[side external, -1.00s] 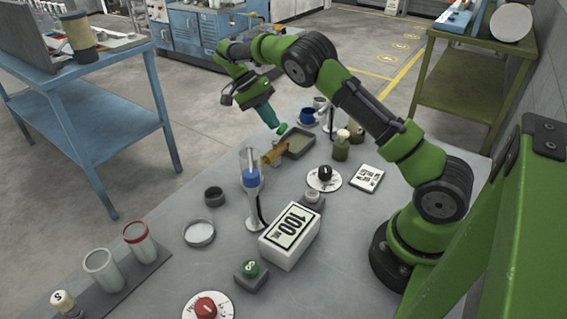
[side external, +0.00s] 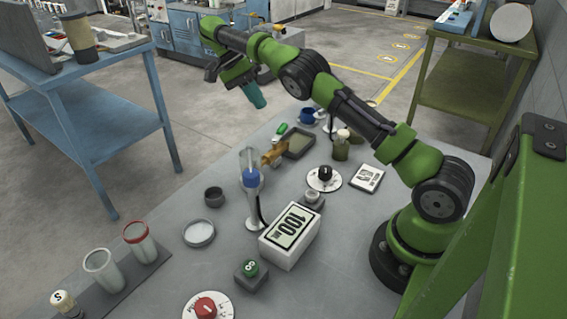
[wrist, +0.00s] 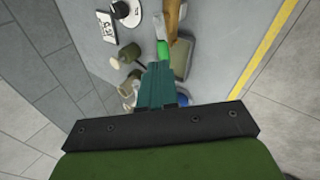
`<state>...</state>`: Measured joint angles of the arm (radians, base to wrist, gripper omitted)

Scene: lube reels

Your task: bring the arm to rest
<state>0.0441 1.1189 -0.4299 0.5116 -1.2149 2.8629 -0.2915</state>
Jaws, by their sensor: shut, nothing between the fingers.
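My gripper (side external: 257,98) has teal fingers that are closed together with nothing between them. My gripper touches nothing that I can see.
A clear cylinder with a blue band (side external: 251,178) stands mid-table beside a white box marked 100 (side external: 290,236). A wooden-handled item (side external: 273,154) lies by the tray. An olive bottle (side external: 341,147) and a black-knobbed dial (side external: 324,178) are right of it. Open cups (side external: 103,270) stand front left.

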